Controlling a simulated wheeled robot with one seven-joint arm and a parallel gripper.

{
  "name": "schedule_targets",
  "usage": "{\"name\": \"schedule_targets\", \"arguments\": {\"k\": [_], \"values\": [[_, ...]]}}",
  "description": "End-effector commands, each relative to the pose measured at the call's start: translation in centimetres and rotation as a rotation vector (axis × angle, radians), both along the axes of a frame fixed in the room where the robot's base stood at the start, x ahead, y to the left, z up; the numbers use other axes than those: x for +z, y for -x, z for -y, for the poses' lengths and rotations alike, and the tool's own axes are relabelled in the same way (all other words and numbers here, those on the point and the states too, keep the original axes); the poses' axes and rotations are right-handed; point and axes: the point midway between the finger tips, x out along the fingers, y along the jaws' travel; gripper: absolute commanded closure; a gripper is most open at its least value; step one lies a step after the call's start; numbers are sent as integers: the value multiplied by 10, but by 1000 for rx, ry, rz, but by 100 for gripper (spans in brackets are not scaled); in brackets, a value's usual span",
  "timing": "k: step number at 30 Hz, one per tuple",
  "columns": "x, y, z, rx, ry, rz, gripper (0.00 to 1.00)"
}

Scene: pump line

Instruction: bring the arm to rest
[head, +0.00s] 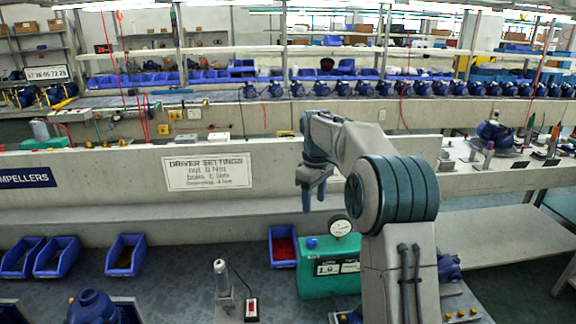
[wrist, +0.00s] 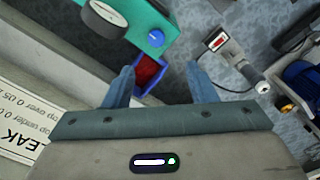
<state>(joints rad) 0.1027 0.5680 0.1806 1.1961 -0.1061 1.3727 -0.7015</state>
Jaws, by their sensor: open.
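My gripper (head: 314,194) hangs from my raised arm near the middle of the head view, above the bench and in front of the low wall with the sign. Its two blue-grey fingers point down. In the wrist view my gripper (wrist: 158,88) shows its two fingers spread apart with nothing between them. Below it lie the bench surface and a blue bin with red contents (wrist: 148,72). My arm hides part of the bench on the right.
A green tester (head: 318,272) with a gauge stands beside the red-filled bin (head: 283,247). A corded driver (head: 222,284) stands in front. Several blue bins (head: 54,257) sit at left, a blue pump (head: 92,306) at front left. A sign (head: 207,172) hangs on the wall.

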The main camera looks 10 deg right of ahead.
Motion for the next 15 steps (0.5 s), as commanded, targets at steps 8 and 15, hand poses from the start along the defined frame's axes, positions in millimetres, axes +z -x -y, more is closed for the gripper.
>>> {"name": "schedule_targets", "arguments": {"k": [8, 15], "values": [[37, 80, -7, -159, 20, 66, 48], [46, 162, -7, -328, 11, 128, 48]]}}
